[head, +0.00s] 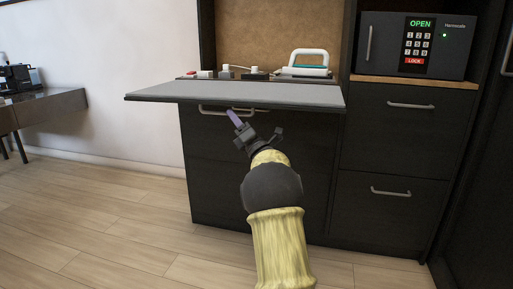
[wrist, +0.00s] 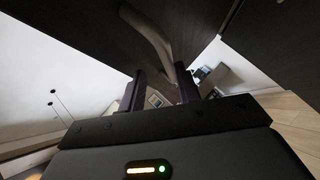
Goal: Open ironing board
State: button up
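The ironing board (head: 235,94) is a flat grey panel. It juts out level from the dark cabinet in the head view. A metal handle (head: 214,109) shows just under the board on the cabinet front. A pale curved handle on a dark panel (wrist: 152,38) is also in the wrist view, just beyond the fingertips. My gripper (head: 238,121) is below the board, close to the handle. Whether a finger touches the handle is unclear.
An iron (head: 306,64) stands on a ledge behind the board, beside several small items. A black safe (head: 415,45) reading OPEN sits on the right cabinet above two drawers (head: 395,140). A desk (head: 50,105) is at the far left. The wood floor (head: 110,215) is clear at left.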

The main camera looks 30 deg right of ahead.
jog(key=p+v, duration=0.3)
jog(key=v, duration=0.9)
jog(key=shift+f, duration=0.35)
